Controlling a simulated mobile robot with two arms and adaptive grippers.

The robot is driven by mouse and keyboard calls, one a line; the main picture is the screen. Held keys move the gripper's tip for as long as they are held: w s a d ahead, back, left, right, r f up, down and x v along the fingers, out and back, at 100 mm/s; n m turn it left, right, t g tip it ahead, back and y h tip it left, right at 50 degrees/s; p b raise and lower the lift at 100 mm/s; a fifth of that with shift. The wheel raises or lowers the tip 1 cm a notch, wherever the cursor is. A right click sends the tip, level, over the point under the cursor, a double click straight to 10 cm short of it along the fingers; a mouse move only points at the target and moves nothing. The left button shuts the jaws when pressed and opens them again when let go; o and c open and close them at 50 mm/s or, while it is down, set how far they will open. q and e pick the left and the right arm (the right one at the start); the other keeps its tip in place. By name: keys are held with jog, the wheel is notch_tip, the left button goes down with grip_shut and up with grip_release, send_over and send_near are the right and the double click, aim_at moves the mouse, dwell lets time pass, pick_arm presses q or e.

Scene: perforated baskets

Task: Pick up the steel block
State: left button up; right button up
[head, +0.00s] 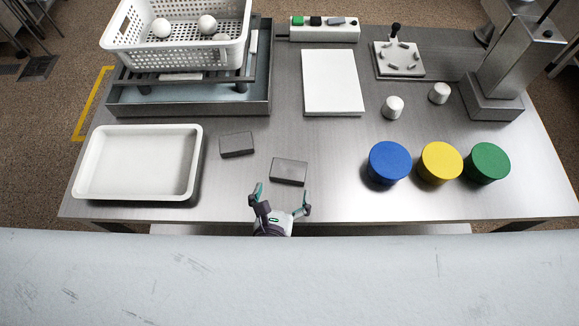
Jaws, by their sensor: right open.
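Two similar dark grey rectangular blocks lie flat on the steel table (345,180). The nearer grey block (289,171) is just beyond my right gripper (282,196). The other grey block (237,144) lies farther back and to the left. I cannot tell by looks which is the steel one. My right gripper is open and empty at the table's front edge, its two fingers spread toward the nearer block without visibly holding it. My left gripper is not in view.
A white tray (85,168) stands left. Behind it, a white perforated basket (116,40) with white balls sits on a rack over a metal pan (190,108). Blue (390,160), yellow (440,160) and green (487,160) cylinders stand right. A white board (333,82) lies behind.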

aim_at(288, 169)
jog(key=x, duration=0.3)
jog(key=shift+w+f, duration=0.35)
jog(key=shift+w, duration=0.15)
jog(key=x, duration=0.4)
jog(key=shift+w+f, duration=0.1)
jog(key=shift+f, duration=0.35)
jog(key=c, duration=0.4)
jog(key=shift+d, duration=0.1)
jog(key=c, duration=0.8)
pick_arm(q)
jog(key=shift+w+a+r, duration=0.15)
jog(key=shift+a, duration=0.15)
pick_arm(e)
jog(key=shift+r, duration=0.1)
jog(key=shift+c, duration=1.3)
